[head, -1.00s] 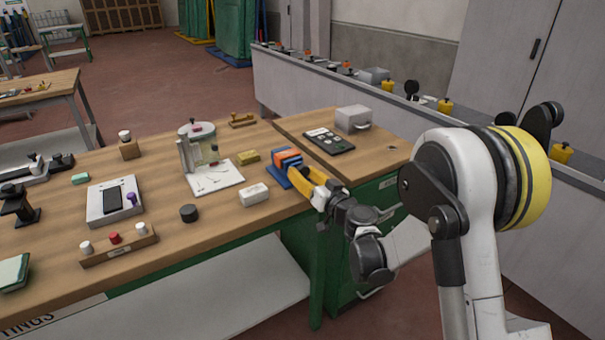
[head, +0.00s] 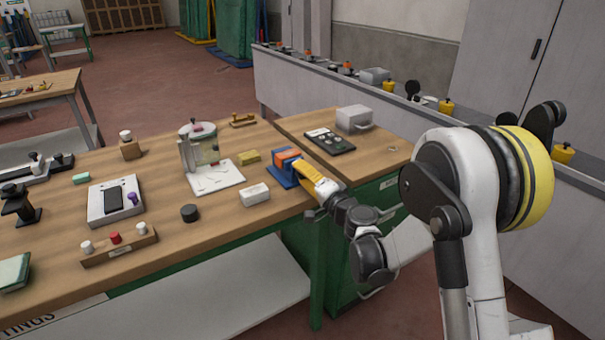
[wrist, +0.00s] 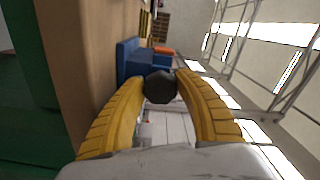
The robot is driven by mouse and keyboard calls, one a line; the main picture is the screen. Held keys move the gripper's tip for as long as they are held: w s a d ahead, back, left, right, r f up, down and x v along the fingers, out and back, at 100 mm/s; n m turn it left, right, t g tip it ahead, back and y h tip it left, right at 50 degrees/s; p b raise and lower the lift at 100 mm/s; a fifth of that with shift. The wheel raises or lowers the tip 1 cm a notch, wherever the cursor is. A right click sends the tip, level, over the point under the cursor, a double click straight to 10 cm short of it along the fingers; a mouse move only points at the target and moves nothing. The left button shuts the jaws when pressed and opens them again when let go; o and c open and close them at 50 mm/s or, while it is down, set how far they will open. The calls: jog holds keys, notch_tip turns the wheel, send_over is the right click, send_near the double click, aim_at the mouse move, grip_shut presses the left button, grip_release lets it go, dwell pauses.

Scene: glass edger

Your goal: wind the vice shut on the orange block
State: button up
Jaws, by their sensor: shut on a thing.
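The blue vice (head: 283,173) stands on the workbench near its right end. It also shows in the wrist view (wrist: 129,60). The orange block (head: 287,154) sits in the top of the vice; in the wrist view a bit of it (wrist: 163,50) shows beyond the blue jaw. I cannot tell whether both jaws touch it. My gripper (head: 306,173) reaches the vice from the front right. In the wrist view its yellow fingers (wrist: 160,78) are shut on the dark round handle (wrist: 160,88) of the vice, which hides part of the vice behind it.
A white block (head: 255,195), a yellow block (head: 249,158) and a black puck (head: 189,213) lie left of the vice. A clear-walled device (head: 199,150) stands behind them. A dark panel (head: 330,141) and a grey box (head: 353,119) are on the adjoining bench at the right.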

jog(key=m, duration=0.5)
jog(key=shift+r+m, duration=0.1)
jog(key=shift+m, duration=0.2)
jog(key=m, duration=0.6)
jog(key=shift+r, duration=0.1)
jog(key=m, duration=0.5)
jog(key=shift+m, duration=0.4)
jog(key=m, duration=0.5)
jog(key=shift+w+d, duration=0.1)
jog(key=shift+m, duration=0.4)
jog(key=o, duration=1.2)
